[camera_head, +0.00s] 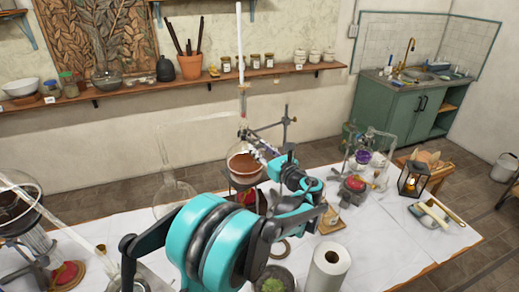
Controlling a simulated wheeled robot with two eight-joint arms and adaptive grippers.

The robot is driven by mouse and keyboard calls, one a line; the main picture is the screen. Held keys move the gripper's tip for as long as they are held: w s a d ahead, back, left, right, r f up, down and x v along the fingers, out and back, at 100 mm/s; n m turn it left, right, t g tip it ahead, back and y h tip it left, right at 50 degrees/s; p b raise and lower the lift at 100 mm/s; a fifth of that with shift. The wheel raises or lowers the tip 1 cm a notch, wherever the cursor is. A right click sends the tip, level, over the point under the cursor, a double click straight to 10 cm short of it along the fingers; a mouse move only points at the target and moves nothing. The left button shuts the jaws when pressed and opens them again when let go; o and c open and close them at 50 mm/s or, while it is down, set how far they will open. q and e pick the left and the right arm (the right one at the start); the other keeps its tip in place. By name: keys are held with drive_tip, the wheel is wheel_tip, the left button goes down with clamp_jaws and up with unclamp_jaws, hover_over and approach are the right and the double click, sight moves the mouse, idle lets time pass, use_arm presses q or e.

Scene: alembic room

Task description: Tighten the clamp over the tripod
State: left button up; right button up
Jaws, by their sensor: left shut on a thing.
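A dark tripod (232,183) stands on the white-covered table, with a round glass flask (243,165) of brown contents above it. The clamp (263,131) reaches across from an upright stand rod (285,128) to the flask's neck. My left arm comes up from the lower middle, and my left gripper (278,162) is at the clamp, just right of the flask. It is shut on a part of the clamp; the fingers are small and overlap it, so the exact contact is unclear. My right gripper is out of view.
A large clear glass flask (175,190) stands left of the tripod. More glassware (372,150) and a black lantern (413,179) stand to the right. A paper roll (328,268) and a potted plant (273,280) are at the front.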

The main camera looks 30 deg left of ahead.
use_arm(q)
drive_tip(key=o, duration=1.2)
drive_tip(key=v, duration=1.2)
